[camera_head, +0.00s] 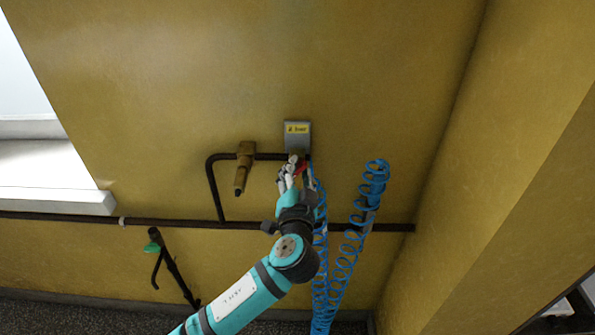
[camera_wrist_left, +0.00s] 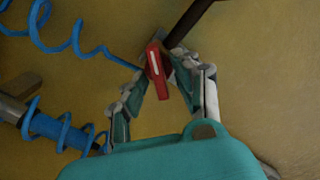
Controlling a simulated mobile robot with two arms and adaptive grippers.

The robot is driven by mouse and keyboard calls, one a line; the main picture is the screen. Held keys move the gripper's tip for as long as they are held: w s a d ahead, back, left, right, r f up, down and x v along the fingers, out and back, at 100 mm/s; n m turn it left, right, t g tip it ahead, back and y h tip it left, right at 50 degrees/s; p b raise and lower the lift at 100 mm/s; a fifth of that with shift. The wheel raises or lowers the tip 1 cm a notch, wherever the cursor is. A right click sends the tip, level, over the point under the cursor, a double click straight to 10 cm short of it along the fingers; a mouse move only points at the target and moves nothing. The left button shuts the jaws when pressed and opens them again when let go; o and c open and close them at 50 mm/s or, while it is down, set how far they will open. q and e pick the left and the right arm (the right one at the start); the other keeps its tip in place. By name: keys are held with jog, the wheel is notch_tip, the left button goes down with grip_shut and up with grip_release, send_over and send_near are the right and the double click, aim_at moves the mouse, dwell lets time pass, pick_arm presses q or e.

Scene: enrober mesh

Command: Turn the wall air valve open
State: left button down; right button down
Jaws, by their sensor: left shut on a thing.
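The wall air valve has a red handle (camera_head: 301,169) at the right end of a dark pipe, just below a grey box with a yellow label (camera_head: 297,129). My left gripper (camera_head: 291,171) reaches up to it from below and is shut on the red handle. In the left wrist view the red handle (camera_wrist_left: 158,72) lies between the two fingers of my left gripper (camera_wrist_left: 158,82), slightly tilted. The valve body behind the handle is mostly hidden by the fingers. My right gripper is in neither view.
A blue coiled hose (camera_head: 372,185) hangs right of my arm; its coils also show in the left wrist view (camera_wrist_left: 60,40). A brass-coloured fitting (camera_head: 244,165) sits on the pipe to the left. A dark horizontal pipe (camera_head: 170,222) runs along the wall. A wall corner stands at right.

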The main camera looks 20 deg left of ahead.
pick_arm(q)
jog(key=m+p, duration=0.2)
jog(key=m, duration=0.3)
jog(key=shift+d+m, duration=0.1)
jog(key=shift+m, duration=0.2)
jog(key=m+p, duration=0.3)
jog(key=m, duration=0.2)
jog(key=shift+f, duration=0.25)
jog(key=c, duration=1.4)
grip_release()
jog(key=shift+o, duration=0.2)
jog(key=v, duration=1.2)
